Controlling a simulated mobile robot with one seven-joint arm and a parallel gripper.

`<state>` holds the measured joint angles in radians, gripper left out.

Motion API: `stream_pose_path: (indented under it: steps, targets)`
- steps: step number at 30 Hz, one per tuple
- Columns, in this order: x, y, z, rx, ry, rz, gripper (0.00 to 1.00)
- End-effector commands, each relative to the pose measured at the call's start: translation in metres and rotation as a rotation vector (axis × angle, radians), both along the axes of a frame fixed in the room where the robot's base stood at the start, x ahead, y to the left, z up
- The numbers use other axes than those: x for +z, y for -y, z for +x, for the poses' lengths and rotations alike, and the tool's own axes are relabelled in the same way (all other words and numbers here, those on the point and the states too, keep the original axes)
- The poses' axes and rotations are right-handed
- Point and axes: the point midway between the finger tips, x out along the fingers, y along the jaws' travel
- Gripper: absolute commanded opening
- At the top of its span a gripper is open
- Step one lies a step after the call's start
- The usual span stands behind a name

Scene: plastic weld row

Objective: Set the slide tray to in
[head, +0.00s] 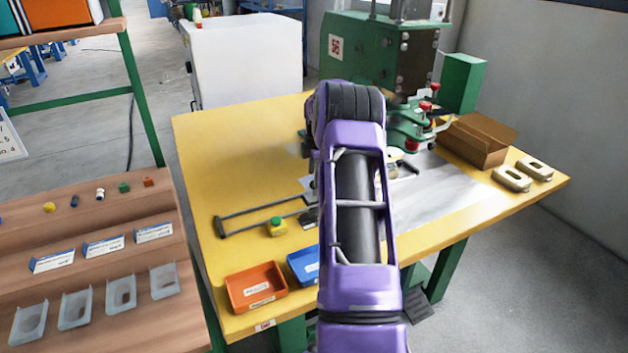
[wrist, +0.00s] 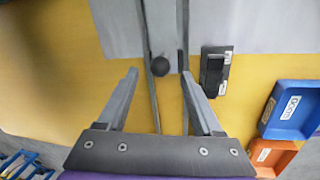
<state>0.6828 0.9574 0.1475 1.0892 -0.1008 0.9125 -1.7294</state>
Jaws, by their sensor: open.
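The slide tray's two grey rails (head: 262,215) stick out to the left from the green press over the yellow table in the head view. In the wrist view the rails (wrist: 149,100) run up the middle, with a round black knob (wrist: 160,67) at the near edge of a grey plate (wrist: 165,30) between them. I take this plate to be the tray. My gripper (wrist: 160,74) is open, one finger on each side of the rails, with the knob between the fingertips in the picture. Contact cannot be told. In the head view my arm hides the gripper, knob and tray.
The green press (head: 375,50) stands at the back. A dark switch block (wrist: 214,72) sits right of the rails. A yellow box with a green top (head: 277,227), an orange bin (head: 256,288) and a blue bin (head: 303,265) are nearby. A cardboard box (head: 478,140) stands at right.

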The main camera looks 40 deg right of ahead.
Motion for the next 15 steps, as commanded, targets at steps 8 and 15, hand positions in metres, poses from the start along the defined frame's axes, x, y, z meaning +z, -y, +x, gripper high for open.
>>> stream_pose_path:
  steps: [8, 15]
  targets:
    - [0.072, -0.004, -0.013, -0.001, 0.002, -0.003, 0.67]
    - [0.12, -0.009, -0.021, 0.0, 0.001, -0.002, 0.67]
